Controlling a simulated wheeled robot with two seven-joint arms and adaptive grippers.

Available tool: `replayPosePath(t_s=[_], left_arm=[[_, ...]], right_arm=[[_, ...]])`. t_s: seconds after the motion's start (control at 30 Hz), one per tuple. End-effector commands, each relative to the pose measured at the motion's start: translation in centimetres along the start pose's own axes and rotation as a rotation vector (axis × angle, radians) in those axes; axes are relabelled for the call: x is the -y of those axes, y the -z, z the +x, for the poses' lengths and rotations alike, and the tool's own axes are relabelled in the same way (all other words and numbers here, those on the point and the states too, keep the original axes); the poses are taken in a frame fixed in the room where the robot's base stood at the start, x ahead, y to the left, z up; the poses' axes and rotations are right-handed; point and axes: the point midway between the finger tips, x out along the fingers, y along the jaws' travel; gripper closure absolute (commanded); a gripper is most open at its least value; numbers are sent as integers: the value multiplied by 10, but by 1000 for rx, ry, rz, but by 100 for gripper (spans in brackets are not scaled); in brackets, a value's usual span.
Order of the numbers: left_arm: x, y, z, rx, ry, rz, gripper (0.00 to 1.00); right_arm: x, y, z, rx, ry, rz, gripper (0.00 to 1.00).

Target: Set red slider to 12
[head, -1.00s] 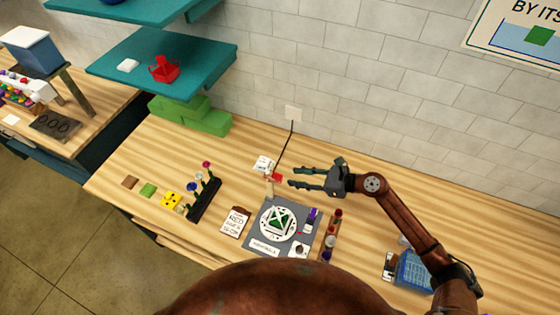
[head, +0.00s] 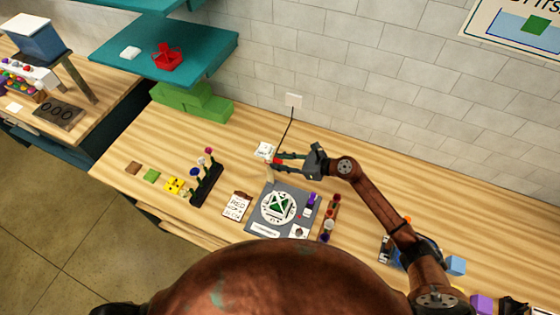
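The red slider (head: 277,161) is a small red piece by a pale upright post (head: 270,175) at the back of the table, just below a small white box or label (head: 265,150). My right gripper (head: 282,163) reaches in from the right, with its fingertips at the red slider. The fingers look slightly apart around it, but whether they touch or grip it is too small to tell. Any scale on the post is unreadable from here. A note card (head: 237,206) shows the word RED; its other lines are not clear. My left gripper is not in view.
A grey board (head: 255,222) with a round white plate (head: 279,206) lies in front of the post. A black rack (head: 206,185) with flowers stands to the left. A dark cable runs from the wall socket (head: 293,100) down towards the post.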

Motion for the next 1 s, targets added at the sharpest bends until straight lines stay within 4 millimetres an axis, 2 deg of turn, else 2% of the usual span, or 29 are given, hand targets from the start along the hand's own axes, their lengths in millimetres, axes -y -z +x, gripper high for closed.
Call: replayPosePath(t_s=[0.37,0.87,1.0], left_arm=[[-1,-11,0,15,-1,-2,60],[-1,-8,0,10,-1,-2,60],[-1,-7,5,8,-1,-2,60]], right_arm=[[0,0,0,0,0,0,100],[0,0,0,0,0,0,100],[0,5,2,0,0,0,100]])
